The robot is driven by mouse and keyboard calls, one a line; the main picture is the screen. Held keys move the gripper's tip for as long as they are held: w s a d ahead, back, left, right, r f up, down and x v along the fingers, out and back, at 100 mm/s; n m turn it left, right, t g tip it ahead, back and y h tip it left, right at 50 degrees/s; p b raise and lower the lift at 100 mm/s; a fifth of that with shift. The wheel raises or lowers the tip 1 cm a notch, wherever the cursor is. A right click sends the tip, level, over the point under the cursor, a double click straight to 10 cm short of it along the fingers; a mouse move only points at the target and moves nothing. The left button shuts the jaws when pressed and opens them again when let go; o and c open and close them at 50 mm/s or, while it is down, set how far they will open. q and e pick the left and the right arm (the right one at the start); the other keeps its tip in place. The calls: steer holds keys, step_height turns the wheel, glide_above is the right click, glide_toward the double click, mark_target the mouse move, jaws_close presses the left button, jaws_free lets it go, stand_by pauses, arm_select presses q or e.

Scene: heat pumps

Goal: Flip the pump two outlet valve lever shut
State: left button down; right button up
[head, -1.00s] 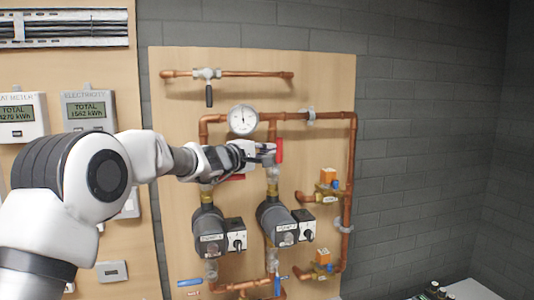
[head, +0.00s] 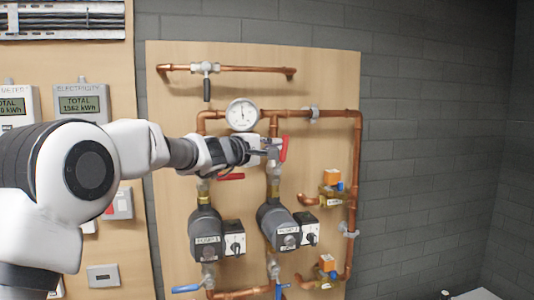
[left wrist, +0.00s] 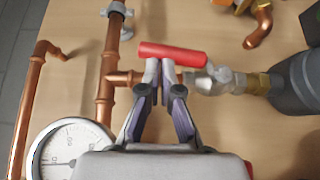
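The red lever (head: 284,148) of the pump two outlet valve stands nearly upright in the head view, its top leaning right. In the left wrist view the red lever (left wrist: 172,53) lies across the picture beside its silver valve body (left wrist: 212,80). My left gripper (head: 268,151) is just left of the lever. In the left wrist view my left gripper (left wrist: 161,66) has its fingertips together, at the lever's near edge; nothing shows between them. Pump two (head: 278,225) is below the valve. My right gripper is not in view.
Pump one's red lever (head: 231,177) lies horizontal to the left, below my gripper. The pressure gauge (head: 242,114) is close above my gripper. Copper pipes (head: 357,165) run around the pumps on the wooden board (head: 330,75). Blue levers (head: 187,289) sit below.

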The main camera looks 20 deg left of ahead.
arm_select(q)
steer(key=shift+w+d+m+g+y, duration=0.15)
steer(key=shift+w+d+m+g, duration=0.1)
steer(key=shift+w+d, duration=0.25)
steer(key=shift+w+d+m+g+y, duration=0.15)
steer(key=shift+w+d+g, duration=0.1)
steer(key=shift+d, duration=0.4)
steer(key=w+d+f+m+g+y+p, duration=0.1)
steer(key=w+d+f+g+p, duration=0.1)
steer(key=w+d+f+p, duration=0.1)
steer(key=shift+w+d+f, duration=0.4)
steer(key=shift+d+f, duration=0.3)
steer(key=shift+d, duration=0.7)
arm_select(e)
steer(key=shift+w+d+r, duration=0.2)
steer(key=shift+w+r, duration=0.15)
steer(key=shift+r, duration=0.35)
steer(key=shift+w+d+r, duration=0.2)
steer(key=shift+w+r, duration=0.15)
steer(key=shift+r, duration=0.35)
arm_select(q)
steer(key=shift+f, duration=0.1)
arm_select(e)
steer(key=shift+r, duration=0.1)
